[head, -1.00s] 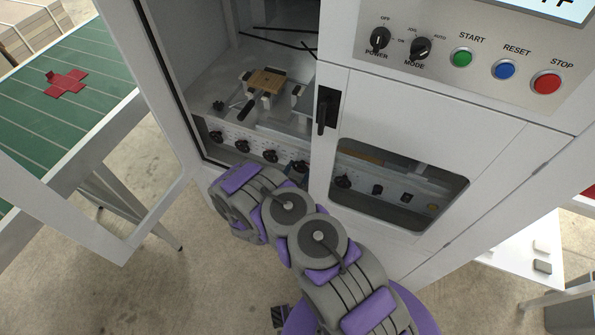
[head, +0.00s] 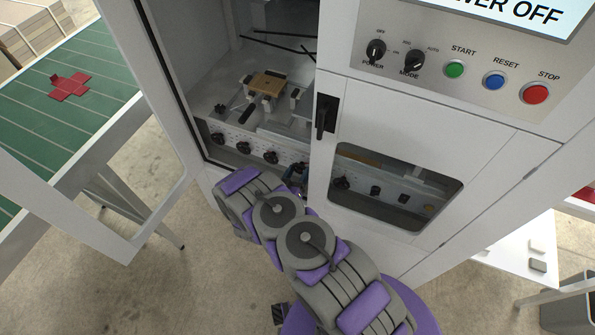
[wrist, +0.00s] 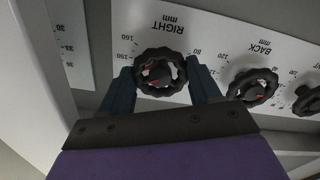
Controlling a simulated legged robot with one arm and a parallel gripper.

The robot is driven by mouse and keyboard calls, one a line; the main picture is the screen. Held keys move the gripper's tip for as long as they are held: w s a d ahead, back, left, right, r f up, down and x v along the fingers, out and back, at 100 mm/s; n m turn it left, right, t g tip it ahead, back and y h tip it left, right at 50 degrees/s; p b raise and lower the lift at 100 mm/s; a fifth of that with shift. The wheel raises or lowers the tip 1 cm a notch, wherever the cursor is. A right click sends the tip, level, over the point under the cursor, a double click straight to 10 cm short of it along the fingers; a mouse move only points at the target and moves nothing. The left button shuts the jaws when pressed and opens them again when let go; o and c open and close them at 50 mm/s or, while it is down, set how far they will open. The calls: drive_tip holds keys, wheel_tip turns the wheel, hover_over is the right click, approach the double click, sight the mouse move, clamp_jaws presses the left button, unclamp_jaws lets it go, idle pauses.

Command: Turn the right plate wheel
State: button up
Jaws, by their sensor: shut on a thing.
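The right plate wheel (wrist: 160,72) is a black lobed knob with red marks at its hub, on a white scale panel labelled RIGHT mm in the wrist view. The dark blue fingers of my gripper (wrist: 163,82) stand on both sides of it and are shut on its rim. In the head view my gripper (head: 297,174) is low at the machine's open doorway, in front of the knob row. The wheel is mostly hidden there by my gripper.
The BACK wheel (wrist: 252,86) sits close to the right of my gripper in the wrist view. The closed door (head: 395,115) stands right of the opening. A wooden block (head: 267,84) lies inside. The control panel (head: 470,60) is above; the screen (head: 520,12) ends in "WER OFF".

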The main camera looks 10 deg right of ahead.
drive_tip(key=n, duration=0.3)
drive_tip(key=shift+w+a+n, duration=0.1)
drive_tip(key=shift+a+n, duration=0.05)
drive_tip(key=shift+n, duration=0.25)
drive_tip(key=n, duration=0.3)
drive_tip(key=shift+n, duration=0.3)
drive_tip(key=n, duration=0.3)
drive_tip(key=shift+n+b, duration=0.3)
drive_tip(key=shift+n, duration=0.1)
drive_tip(key=n, duration=0.3)
drive_tip(key=shift+a+n, duration=0.1)
drive_tip(key=shift+n, duration=0.2)
drive_tip(key=n, duration=0.3)
drive_tip(key=shift+n, duration=0.3)
drive_tip(key=n, duration=0.3)
drive_tip(key=shift+n+b, duration=0.3)
drive_tip(key=shift+b, duration=0.05)
drive_tip(key=n, duration=0.3)
drive_tip(key=shift+n, duration=0.3)
drive_tip(key=shift+f+n, duration=0.1)
drive_tip(key=shift+n, duration=1.8)
